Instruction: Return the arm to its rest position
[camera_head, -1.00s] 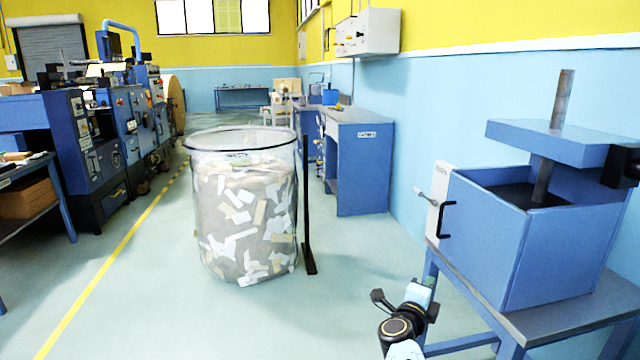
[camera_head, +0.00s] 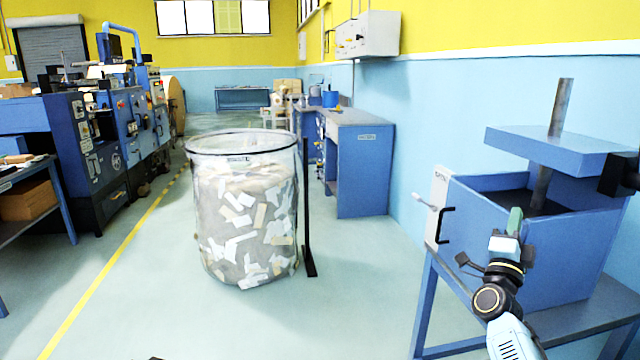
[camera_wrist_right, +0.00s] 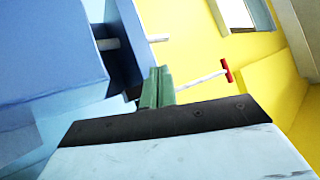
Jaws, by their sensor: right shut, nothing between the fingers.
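My right gripper (camera_head: 514,222) is in front of the blue press box (camera_head: 575,250) in the head view, with its greenish fingers pointing up. In the right wrist view its green fingers (camera_wrist_right: 157,86) are together with nothing between them. I cannot tell from the head view whether the gripper touches the box. My left gripper is not in view.
The box stands on a blue-legged table (camera_head: 432,295) and has a black handle (camera_head: 446,225) on its front. A clear bin of paper scraps (camera_head: 245,215) stands mid-floor beside a black post (camera_head: 307,205). Open floor lies between bin and table.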

